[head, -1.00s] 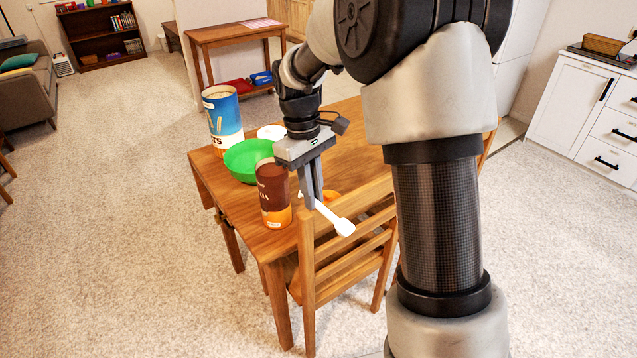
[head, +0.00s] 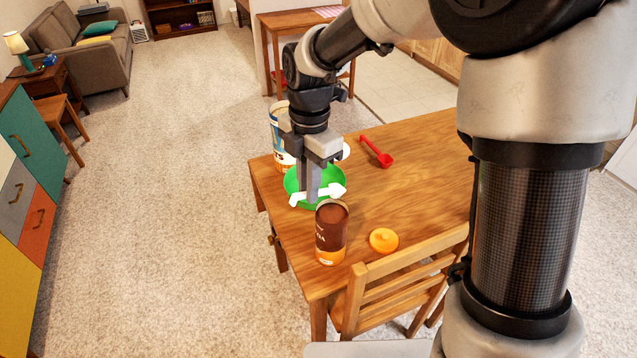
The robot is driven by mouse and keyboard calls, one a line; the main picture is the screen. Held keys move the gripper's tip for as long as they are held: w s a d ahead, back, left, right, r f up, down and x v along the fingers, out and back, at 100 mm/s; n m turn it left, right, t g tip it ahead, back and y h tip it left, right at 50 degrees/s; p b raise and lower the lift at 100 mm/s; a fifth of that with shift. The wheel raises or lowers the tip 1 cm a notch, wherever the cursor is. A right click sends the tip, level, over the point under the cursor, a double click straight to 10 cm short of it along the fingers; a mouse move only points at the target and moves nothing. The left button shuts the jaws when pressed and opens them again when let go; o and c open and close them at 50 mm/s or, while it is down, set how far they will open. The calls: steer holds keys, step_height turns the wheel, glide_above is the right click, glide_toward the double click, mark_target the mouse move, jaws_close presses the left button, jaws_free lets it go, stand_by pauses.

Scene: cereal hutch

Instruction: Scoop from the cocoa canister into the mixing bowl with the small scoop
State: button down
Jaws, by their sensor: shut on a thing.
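My gripper (head: 313,194) points down and is shut on a white scoop (head: 332,191). The scoop lies roughly level across the fingertips, over the green mixing bowl (head: 294,182) in the picture. I cannot tell how high it is above the bowl or whether anything is in it. The brown and orange cocoa canister (head: 331,238) stands upright and open in front of the bowl, with brown contents showing at its mouth. The gripper and scoop hide part of the bowl's inside.
An orange lid (head: 383,240) lies right of the canister, and a red scoop (head: 377,152) lies farther back. A tall blue and white canister (head: 277,135) stands behind the bowl, partly hidden by my gripper. A wooden chair (head: 400,285) is at the near edge. The table's right side is clear.

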mark_target(300, 198)
steer(key=shift+w+d+g+y+p, duration=0.4)
steer(key=shift+w+g+y+p, duration=0.1)
steer(key=shift+w+p, duration=0.25)
step_height(300, 198, down, 10)
steer(key=r+b, duration=0.1)
steer(key=b, duration=0.5)
steer(key=shift+w+d+r+p, duration=0.1)
steer(key=shift+w+r+p, duration=0.05)
steer(key=shift+r+p, duration=2.6)
steer(key=s+a+t+h+b, duration=0.1)
steer(key=b, duration=0.1)
steer(key=shift+r+b, duration=0.1)
steer(key=shift+b, duration=0.25)
steer(key=t+h+b, duration=0.1)
steer(key=b, duration=0.1)
steer(key=s+a+t+h+b, duration=0.1)
steer(key=b, duration=0.1)
steer(key=shift+s+a+r+h, duration=0.1)
steer(key=shift+a+h, duration=0.15)
steer(key=shift+h, duration=0.15)
steer(key=shift+s+a+r+t+h+b, duration=0.1)
steer(key=shift+t+h+b, duration=0.2)
steer(key=shift+t+b, duration=0.1)
